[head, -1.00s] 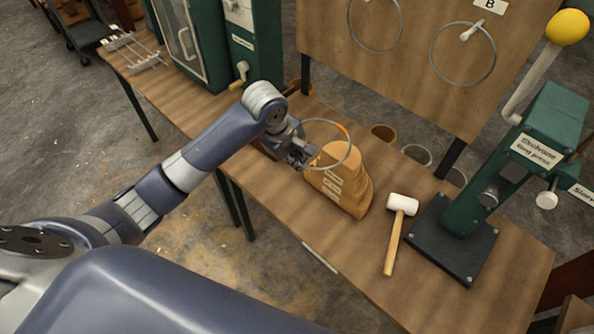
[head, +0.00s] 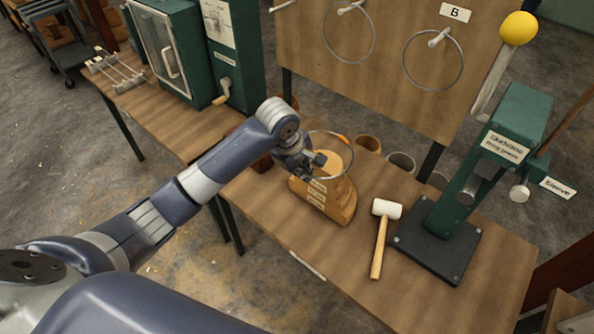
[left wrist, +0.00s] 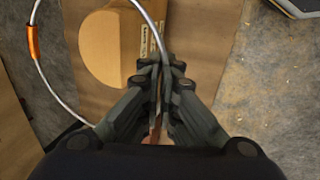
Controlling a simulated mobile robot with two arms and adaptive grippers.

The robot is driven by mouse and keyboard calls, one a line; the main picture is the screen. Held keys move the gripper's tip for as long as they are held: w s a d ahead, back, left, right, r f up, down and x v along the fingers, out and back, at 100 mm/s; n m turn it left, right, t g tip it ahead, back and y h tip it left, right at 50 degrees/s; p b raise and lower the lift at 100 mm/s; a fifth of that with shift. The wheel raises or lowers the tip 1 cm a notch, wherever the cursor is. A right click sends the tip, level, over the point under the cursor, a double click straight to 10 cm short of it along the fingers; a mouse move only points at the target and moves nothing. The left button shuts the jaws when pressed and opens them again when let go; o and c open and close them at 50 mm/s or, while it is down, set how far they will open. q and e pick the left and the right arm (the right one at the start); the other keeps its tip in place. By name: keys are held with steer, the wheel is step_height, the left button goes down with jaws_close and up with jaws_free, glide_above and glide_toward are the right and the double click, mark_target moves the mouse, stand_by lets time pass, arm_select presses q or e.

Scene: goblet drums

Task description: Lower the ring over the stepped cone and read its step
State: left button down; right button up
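The stepped cone (head: 339,204) is a tan wooden block on the bench, with a pale scale on its left face. A thin metal ring (head: 352,172) with an orange mark is at the cone's top. My left gripper (head: 313,163) is shut on the ring's near left side, just left of the cone top. In the left wrist view the fingers (left wrist: 160,70) pinch the ring (left wrist: 49,85), and the cone's flat top (left wrist: 105,48) lies beyond, partly inside the ring's outline. I cannot tell whether the ring touches the cone. My right gripper is not in view.
A white-headed mallet (head: 382,236) lies right of the cone, before the green ring press (head: 478,175). Two rings hang on the upright board (head: 392,85) behind. Several round cups (head: 402,162) stand behind the cone. Green cabinets (head: 176,50) stand at the back left.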

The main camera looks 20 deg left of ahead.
arm_select(q)
steer(key=b+x, duration=0.1)
steer(key=x, duration=0.3)
steer(key=shift+w+f, duration=0.3)
steer(key=shift+f, duration=0.05)
stand_by(0.8)
steer(key=shift+f+p, duration=0.1)
steer(key=shift+p, duration=0.45)
steer(key=shift+f, duration=0.2)
step_height(320, 180, down, 3)
steer(key=shift+r, duration=0.2)
stand_by(0.4)
